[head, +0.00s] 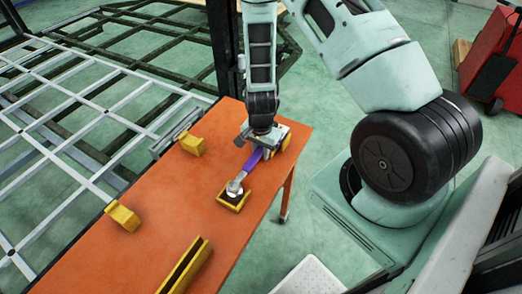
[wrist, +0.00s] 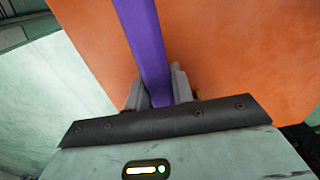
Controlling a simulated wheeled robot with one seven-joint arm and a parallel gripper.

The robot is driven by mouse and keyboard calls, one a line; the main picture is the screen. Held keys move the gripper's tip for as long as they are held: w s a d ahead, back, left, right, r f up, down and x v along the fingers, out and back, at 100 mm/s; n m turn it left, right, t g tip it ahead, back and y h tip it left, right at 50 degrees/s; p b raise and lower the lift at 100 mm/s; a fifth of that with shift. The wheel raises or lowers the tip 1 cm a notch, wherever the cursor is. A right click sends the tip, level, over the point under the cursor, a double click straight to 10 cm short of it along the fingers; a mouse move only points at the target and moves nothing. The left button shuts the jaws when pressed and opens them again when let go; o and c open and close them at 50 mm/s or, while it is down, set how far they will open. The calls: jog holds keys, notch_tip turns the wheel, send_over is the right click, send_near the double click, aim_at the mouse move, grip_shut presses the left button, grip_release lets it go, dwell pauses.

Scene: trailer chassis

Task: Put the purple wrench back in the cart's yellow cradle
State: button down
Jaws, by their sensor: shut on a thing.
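The purple wrench (head: 251,161) has a purple handle and a silver head. My gripper (head: 258,145) points down over the orange cart top and is shut on its handle. In the wrist view the purple handle (wrist: 146,45) runs up from between the grey fingertips (wrist: 158,88). The silver head lies over or in a small yellow cradle (head: 232,206) with a dark inside; I cannot tell whether it rests there. Another yellow piece (head: 285,138) shows beside my gripper, partly hidden, near the handle end.
The orange cart (head: 165,219) carries two yellow blocks on its left side, one farther (head: 192,145) and one nearer (head: 123,216), and a long yellow channel (head: 185,267) in front. A white metal frame (head: 75,120) stands left. A red cabinet (head: 493,55) stands far right.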

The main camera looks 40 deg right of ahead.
jog(key=c, duration=0.6)
grip_release()
jog(key=shift+c, duration=0.2)
jog(key=shift+r+p, duration=3.15)
jog(key=shift+r, duration=0.9)
